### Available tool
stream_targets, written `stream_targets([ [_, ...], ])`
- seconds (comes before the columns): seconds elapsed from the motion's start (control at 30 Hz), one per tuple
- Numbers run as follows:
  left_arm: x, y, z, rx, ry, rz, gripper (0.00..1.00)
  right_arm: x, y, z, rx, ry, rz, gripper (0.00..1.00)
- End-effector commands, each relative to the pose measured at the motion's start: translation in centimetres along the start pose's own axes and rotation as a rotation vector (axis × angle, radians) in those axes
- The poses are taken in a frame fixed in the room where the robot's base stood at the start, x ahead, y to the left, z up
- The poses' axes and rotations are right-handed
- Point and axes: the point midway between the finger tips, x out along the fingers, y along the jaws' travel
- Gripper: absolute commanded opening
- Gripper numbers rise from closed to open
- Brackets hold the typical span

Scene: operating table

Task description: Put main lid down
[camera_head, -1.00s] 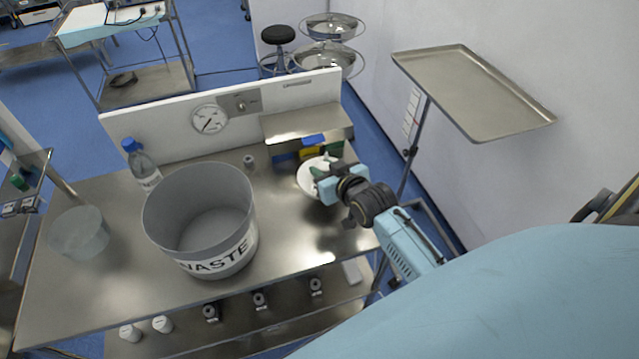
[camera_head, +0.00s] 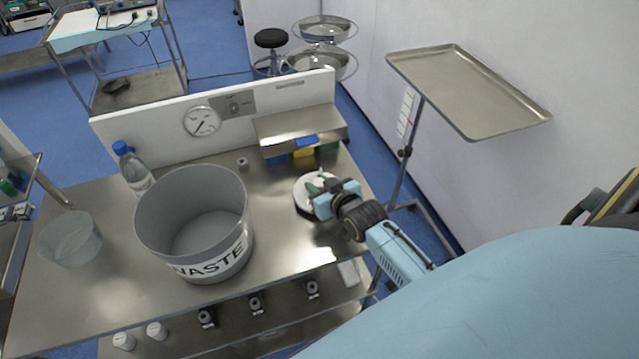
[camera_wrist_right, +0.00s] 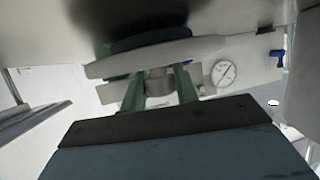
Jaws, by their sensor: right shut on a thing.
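My right gripper (camera_head: 320,187) is shut on the main lid (camera_head: 303,185), a pale round disc, at the right side of the steel table (camera_head: 280,232). In the right wrist view, the green fingers (camera_wrist_right: 158,90) pinch a grey knob (camera_wrist_right: 156,80) on the lid (camera_wrist_right: 150,60). The gripper partly covers the lid in the head view. A dark patch shows on the table beside the lid's lower edge; I cannot tell whether the lid touches the table. My left gripper is not in view.
A large grey waste bin (camera_head: 200,262) stands left of the lid. Behind are a raised steel shelf (camera_head: 300,125) with coloured items under it, and a back panel with a gauge (camera_head: 202,121). A bottle (camera_head: 133,170) and clear bowl (camera_head: 70,238) are further left. Table between bin and lid is clear.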

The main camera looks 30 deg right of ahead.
Motion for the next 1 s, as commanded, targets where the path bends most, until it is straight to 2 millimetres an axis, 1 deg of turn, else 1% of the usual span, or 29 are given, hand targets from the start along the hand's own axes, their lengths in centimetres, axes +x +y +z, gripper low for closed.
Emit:
stream_targets([
  [0.13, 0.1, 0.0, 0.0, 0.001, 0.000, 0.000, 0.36, 0.1, 0.0, 0.1, -0.001, 0.002, 0.000, 0.05],
  [0.17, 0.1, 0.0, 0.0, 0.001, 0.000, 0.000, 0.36, 0.1, 0.0, 0.2, 0.000, 0.001, 0.000, 0.31],
  [0.3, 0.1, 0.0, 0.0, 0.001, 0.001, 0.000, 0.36, 0.1, 0.0, 0.1, 0.000, 0.001, 0.000, 0.50],
  [0.33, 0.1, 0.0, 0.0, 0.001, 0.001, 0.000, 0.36, 0.1, 0.0, 0.1, 0.000, 0.001, 0.000, 0.52],
  [0.6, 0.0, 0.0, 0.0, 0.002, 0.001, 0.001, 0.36, 0.0, 0.0, 0.1, 0.000, 0.001, 0.000, 0.52],
  [0.67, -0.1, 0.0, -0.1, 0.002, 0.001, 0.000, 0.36, -0.1, 0.0, -0.2, 0.000, 0.001, 0.000, 0.52],
  [0.77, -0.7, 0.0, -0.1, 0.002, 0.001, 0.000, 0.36, -0.5, 0.0, -1.4, 0.000, 0.004, 0.000, 0.52],
  [0.8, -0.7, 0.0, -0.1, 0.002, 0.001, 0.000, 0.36, -1.2, 0.0, -1.0, 0.000, 0.000, 0.000, 0.52],
  [0.87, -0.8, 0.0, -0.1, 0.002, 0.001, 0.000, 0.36, -2.3, 0.0, -0.9, 0.000, -0.001, 0.000, 0.52],
  [1.0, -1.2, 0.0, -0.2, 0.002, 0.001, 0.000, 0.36, -5.4, 0.0, -0.9, 0.000, 0.000, 0.000, 0.52],
])
